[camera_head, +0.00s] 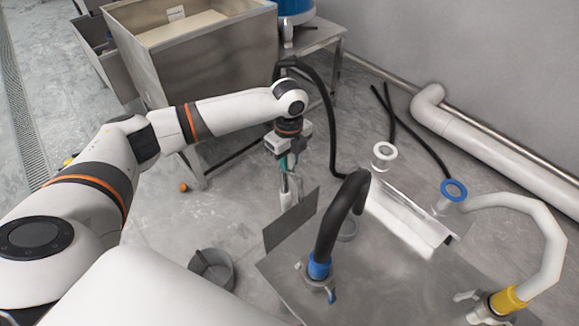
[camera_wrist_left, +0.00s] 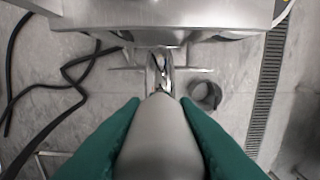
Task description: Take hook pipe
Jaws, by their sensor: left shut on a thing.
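My left gripper (camera_head: 287,164) points down beside the steel table in the head view, with its green fingers partly hidden by its own body. In the left wrist view its two green fingers (camera_wrist_left: 160,103) press on both sides of a smooth grey, rounded piece (camera_wrist_left: 160,145), which looks like the hook pipe's grip, though its full shape is hidden. A shiny metal part (camera_wrist_left: 159,72) shows just beyond it. In the head view a pale metal rod (camera_head: 286,193) shows below the fingers. My right gripper is not in view.
A steel table (camera_head: 385,285) carries a black curved hose (camera_head: 335,215) with a blue collar and a white curved pipe (camera_head: 545,230) with a yellow collar. A steel bin (camera_head: 215,65) stands behind my left arm. A grey bucket (camera_head: 212,270) sits on the floor.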

